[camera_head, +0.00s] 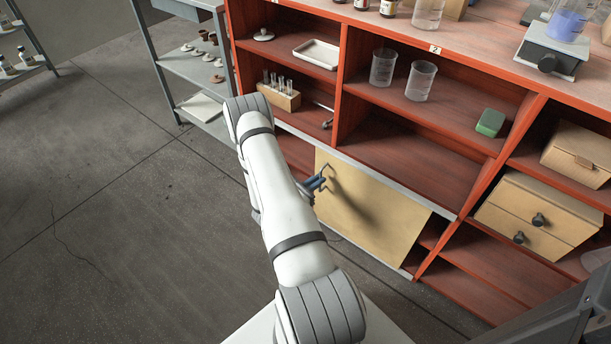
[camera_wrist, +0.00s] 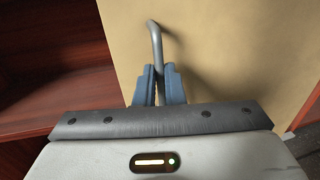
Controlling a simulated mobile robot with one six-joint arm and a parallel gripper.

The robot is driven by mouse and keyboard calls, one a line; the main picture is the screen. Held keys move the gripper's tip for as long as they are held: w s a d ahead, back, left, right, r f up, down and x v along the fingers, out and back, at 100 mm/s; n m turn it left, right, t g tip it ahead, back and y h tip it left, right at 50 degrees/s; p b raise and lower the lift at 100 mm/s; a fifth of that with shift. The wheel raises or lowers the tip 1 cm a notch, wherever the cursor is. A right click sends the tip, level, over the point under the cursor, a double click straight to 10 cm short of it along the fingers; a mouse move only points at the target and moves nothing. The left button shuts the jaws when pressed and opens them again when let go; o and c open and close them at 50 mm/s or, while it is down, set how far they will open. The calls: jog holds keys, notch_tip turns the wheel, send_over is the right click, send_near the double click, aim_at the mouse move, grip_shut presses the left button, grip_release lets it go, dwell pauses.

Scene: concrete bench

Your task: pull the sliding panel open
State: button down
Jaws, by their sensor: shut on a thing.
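The sliding panel (camera_head: 365,211) is a pale tan board set low in the red shelf unit, with a metal track along its top. It also fills much of the wrist view (camera_wrist: 225,60). A grey bar handle (camera_wrist: 155,40) stands near the panel's left edge; its upper bend shows in the head view (camera_head: 325,168). My gripper (camera_head: 318,184) is at the handle. In the wrist view its blue fingers (camera_wrist: 159,85) are shut on the lower visible part of the bar. The handle's lower end is hidden behind the fingers and gripper body.
An open red compartment (camera_wrist: 50,70) lies left of the panel. Two clear beakers (camera_head: 384,67) and a green block (camera_head: 490,122) sit on the shelf above. A cardboard drawer box (camera_head: 535,219) stands to the right. The concrete floor (camera_head: 120,230) at left is clear.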

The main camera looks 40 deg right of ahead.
jog(key=shift+s+d+r, duration=0.1)
jog(key=shift+s+d, duration=0.2)
jog(key=shift+s, duration=0.45)
jog(key=c, duration=1.5)
grip_release()
jog(key=shift+a, duration=0.1)
jog(key=shift+a, duration=0.1)
jog(key=a+p, duration=0.2)
jog(key=a, duration=0.5)
jog(key=shift+w+a, duration=0.15)
jog(key=shift+a, duration=0.2)
